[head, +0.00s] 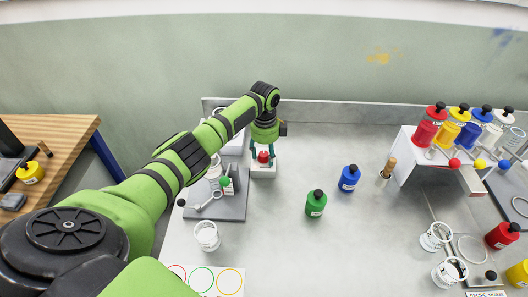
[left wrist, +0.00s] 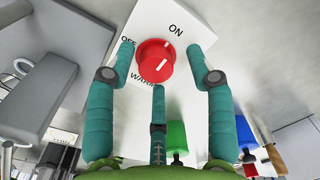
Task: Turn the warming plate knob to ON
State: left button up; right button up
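The warming plate knob (left wrist: 153,61) is red with white marks and sits on a white box printed ON, OFF and WARM. I cannot tell for sure which label it points at. In the head view the knob (head: 263,157) shows on its white base (head: 263,172) near the back wall. My left gripper (head: 265,142) is above it, pointing down. In the left wrist view its three teal fingers (left wrist: 162,60) are spread around the knob, with a gap on the right side. Contact with the knob is not visible. My right gripper is not in view.
A green bottle (head: 315,204) and a blue bottle (head: 348,178) stand to the right. A white rack (head: 407,150) with coloured bottles is farther right. The mid-table front is clear.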

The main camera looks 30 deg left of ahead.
aim_at(265, 155)
pick_arm(q)
jog(key=shift+a, duration=0.15)
notch_tip(265, 155, up, 12)
jog(key=shift+s, duration=0.15)
dwell(0.3)
jog(key=shift+f, duration=0.1)
dwell(0.4)
